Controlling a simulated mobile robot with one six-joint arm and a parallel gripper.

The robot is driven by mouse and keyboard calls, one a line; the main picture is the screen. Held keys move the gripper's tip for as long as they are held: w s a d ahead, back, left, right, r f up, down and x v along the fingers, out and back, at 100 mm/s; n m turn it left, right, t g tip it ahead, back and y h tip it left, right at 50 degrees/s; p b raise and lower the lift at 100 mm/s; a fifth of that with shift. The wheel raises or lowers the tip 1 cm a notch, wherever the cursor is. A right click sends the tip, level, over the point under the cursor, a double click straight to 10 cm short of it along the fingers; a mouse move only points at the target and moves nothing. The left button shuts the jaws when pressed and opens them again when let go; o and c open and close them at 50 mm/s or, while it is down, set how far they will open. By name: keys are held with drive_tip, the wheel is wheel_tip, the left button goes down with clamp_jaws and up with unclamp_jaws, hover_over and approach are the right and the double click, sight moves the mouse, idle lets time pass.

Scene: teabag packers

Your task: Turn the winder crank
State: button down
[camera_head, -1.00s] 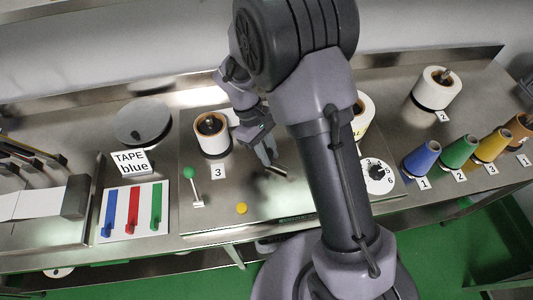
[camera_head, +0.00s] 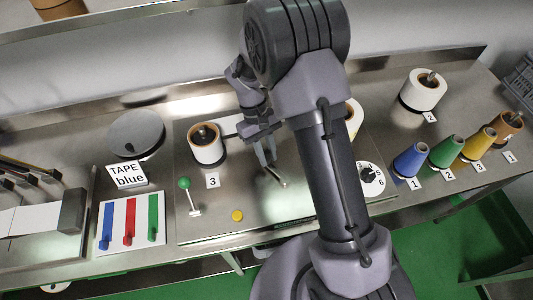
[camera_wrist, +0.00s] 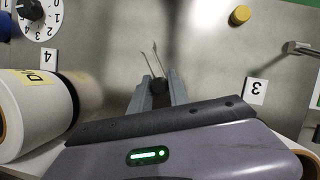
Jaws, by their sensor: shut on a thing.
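The winder crank (camera_head: 275,178) is a thin metal bar low over the steel panel, in the middle of the bench. In the wrist view its bar (camera_wrist: 149,66) runs away from my fingers, and a dark round knob (camera_wrist: 159,86) sits between them. My gripper (camera_head: 266,160) points down at the crank from behind my arm. In the wrist view my gripper (camera_wrist: 158,80) is shut on the knob, with a finger on each side. The crank's pivot is not clear in either view.
A white roll (camera_head: 205,150) by label 3 stands left of my gripper. A green-topped lever (camera_head: 185,183) and a yellow button (camera_head: 237,215) are nearer the front edge. A numbered dial (camera_head: 371,180) lies right of my arm, with coloured cones beyond, starting with the blue cone (camera_head: 410,160).

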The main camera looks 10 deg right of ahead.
drive_tip(key=shift+w, duration=0.1)
drive_tip(key=c, duration=1.3)
unclamp_jaws()
drive_tip(key=shift+o, duration=0.2)
drive_tip(key=shift+r, duration=0.1)
drive_tip(key=p+v, duration=0.2)
drive_tip(key=v, duration=0.5)
drive_tip(key=shift+r, duration=0.15)
